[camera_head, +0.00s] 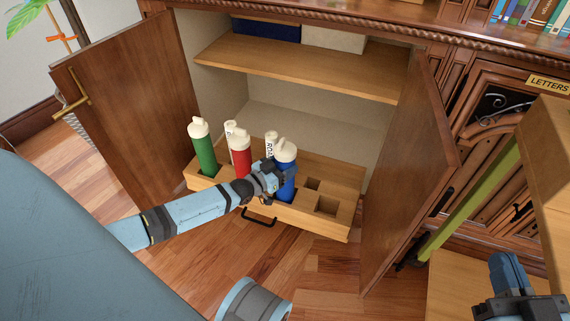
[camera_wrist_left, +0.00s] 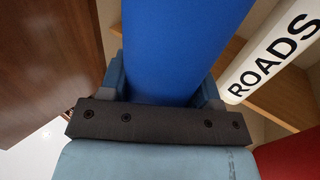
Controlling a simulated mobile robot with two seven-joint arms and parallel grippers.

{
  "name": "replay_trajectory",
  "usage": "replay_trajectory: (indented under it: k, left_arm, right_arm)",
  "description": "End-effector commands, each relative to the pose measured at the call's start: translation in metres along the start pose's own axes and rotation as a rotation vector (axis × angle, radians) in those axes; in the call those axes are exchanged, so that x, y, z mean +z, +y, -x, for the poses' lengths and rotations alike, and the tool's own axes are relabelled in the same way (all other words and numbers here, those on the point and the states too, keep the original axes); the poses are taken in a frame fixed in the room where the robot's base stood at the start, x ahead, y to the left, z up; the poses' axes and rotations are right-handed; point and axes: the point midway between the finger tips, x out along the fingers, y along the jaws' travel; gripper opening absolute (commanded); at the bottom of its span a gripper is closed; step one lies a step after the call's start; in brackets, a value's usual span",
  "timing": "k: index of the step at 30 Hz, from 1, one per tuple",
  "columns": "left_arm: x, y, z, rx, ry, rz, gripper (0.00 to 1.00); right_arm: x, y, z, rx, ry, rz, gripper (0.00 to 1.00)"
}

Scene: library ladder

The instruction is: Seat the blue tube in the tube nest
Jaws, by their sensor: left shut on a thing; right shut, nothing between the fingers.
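The blue tube (camera_head: 286,170) with a white cap stands upright at the wooden tube nest (camera_head: 330,228) on the pulled-out drawer. My left gripper (camera_head: 274,178) is shut on the blue tube; the tube also fills the middle of the left wrist view (camera_wrist_left: 185,45) between the fingers. Whether its lower end is inside a hole is hidden by the gripper and the nest's front. A green tube (camera_head: 203,150) and a red tube (camera_head: 240,160) stand in the nest to the left. My right gripper (camera_head: 515,295) is shut and empty at the lower right.
White tubes, one marked ROADS (camera_wrist_left: 275,55), stand behind the coloured ones. Empty square holes (camera_head: 327,206) lie right of the blue tube. Open cabinet doors flank the drawer on the left (camera_head: 130,110) and right (camera_head: 410,170). A green ladder rail (camera_head: 470,200) stands at the right.

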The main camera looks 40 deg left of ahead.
Motion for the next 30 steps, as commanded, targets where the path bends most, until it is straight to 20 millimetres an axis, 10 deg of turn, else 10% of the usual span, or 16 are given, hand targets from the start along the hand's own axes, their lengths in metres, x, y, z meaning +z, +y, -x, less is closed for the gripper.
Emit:
replay_trajectory:
  k: [8,9,13,23,30]
  left_arm:
    - [0.007,0.000,-0.001,0.000,0.002,0.000,0.00]
    - [0.007,0.000,-0.001,0.000,0.002,0.000,0.59]
    - [0.006,0.000,0.000,0.000,0.001,0.000,0.87]
    - [0.007,0.000,0.004,0.000,-0.002,0.000,0.87]
    - [0.003,0.000,0.043,0.000,-0.005,-0.001,0.87]
  right_arm:
    - [-0.004,0.003,-0.002,0.003,0.029,0.032,0.00]
    - [-0.006,0.004,-0.003,0.003,0.032,0.037,0.00]
    - [-0.006,0.004,-0.002,0.001,0.031,0.040,0.00]
    - [-0.005,0.003,-0.001,-0.002,0.018,0.037,0.00]
    - [-0.010,-0.001,0.000,-0.008,-0.029,-0.053,0.00]
